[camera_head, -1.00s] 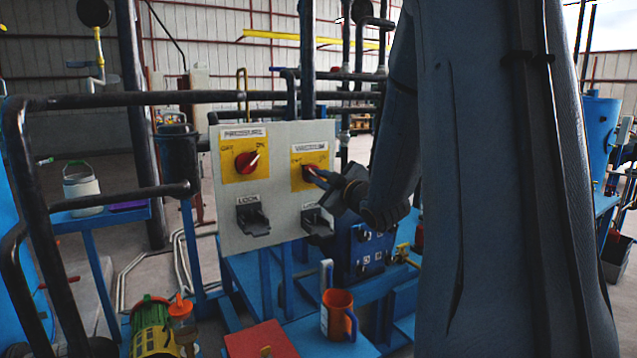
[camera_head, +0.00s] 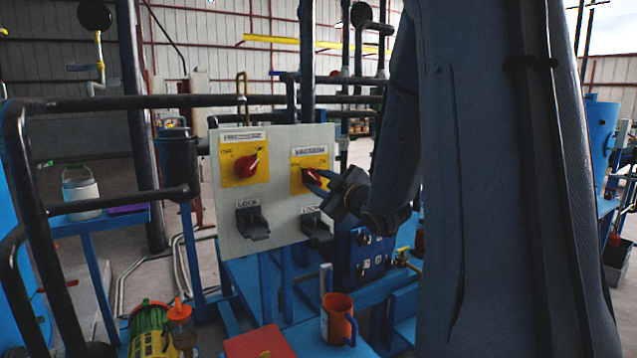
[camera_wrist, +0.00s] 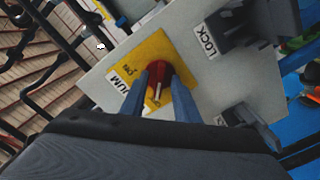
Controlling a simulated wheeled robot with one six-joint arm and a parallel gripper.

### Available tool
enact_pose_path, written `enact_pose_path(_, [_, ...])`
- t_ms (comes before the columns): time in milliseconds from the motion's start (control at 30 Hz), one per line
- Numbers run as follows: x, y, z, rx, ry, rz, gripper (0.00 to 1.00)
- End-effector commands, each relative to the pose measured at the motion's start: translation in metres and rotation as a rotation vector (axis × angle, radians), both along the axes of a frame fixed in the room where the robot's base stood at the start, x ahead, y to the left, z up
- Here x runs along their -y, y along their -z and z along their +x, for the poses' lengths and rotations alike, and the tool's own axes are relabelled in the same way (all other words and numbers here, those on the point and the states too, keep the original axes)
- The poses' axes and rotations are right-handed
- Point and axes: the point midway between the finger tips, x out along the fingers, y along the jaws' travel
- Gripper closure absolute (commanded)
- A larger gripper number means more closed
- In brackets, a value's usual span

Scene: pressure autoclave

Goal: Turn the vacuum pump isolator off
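The vacuum isolator is a red rotary knob (camera_head: 309,176) on a yellow plate (camera_head: 322,160) labelled VACUUM, on the right of a pale grey panel (camera_head: 283,150). In the wrist view the red knob (camera_wrist: 160,72) shows between my fingers, with a pale pointer line towards the camera. My gripper (camera_head: 317,182) is at the knob, its two fingers apart. In the wrist view my gripper's blue fingers (camera_wrist: 160,92) lie on either side of the knob; whether they touch it is unclear. The gripper partly hides the knob and plate in the head view.
A matching red PRESSURE knob (camera_head: 246,166) is on the panel's left. Dark lock brackets (camera_head: 252,222) jut out below both knobs. Black pipe rails (camera_head: 110,102) cross at left. An orange mug (camera_head: 338,318) stands on the blue bench below.

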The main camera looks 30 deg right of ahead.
Motion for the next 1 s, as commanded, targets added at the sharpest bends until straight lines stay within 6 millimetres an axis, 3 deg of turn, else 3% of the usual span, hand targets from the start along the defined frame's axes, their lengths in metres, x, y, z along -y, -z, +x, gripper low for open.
enact_pose_path(300, [0.002,0.000,-0.049,0.000,0.003,0.000,0.72])
enact_pose_path(500, [0.003,0.000,-0.070,0.000,0.001,-0.001,0.72])
enact_pose_path(1000, [0.002,0.000,-0.074,0.000,0.000,0.000,0.72])
